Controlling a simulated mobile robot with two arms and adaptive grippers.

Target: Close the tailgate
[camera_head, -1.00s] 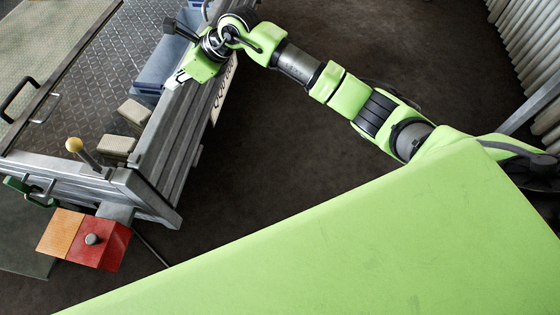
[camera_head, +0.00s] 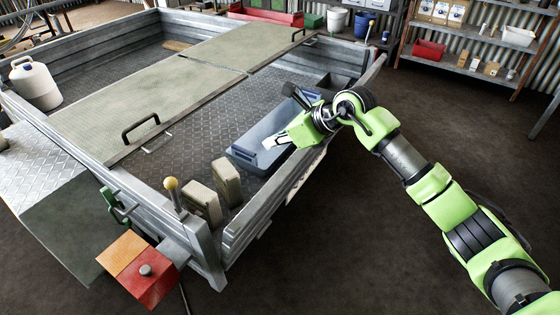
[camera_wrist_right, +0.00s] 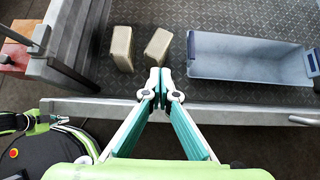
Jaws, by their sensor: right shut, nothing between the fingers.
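The grey metal tailgate (camera_head: 272,202) runs along the trailer's right end in the head view and looks raised, near the corner post (camera_head: 207,262). I cannot tell whether it is latched. Its top edge (camera_wrist_right: 230,112) crosses the right wrist view. My right gripper (camera_head: 270,143) is shut and empty, reaching over the tailgate's top edge with its fingertips above the bed. In the right wrist view the fingertips (camera_wrist_right: 160,84) meet just inside that edge. A lever with a yellow ball knob (camera_head: 171,184) stands by the near corner. My left gripper is not in view.
In the bed are a blue-grey bin (camera_head: 262,135) and two beige blocks (camera_head: 203,202) (camera_head: 227,182). A red box (camera_head: 152,284) sits by the near corner. Shelves (camera_head: 470,55) stand at the back right. The dark floor right of the trailer is clear around my arm.

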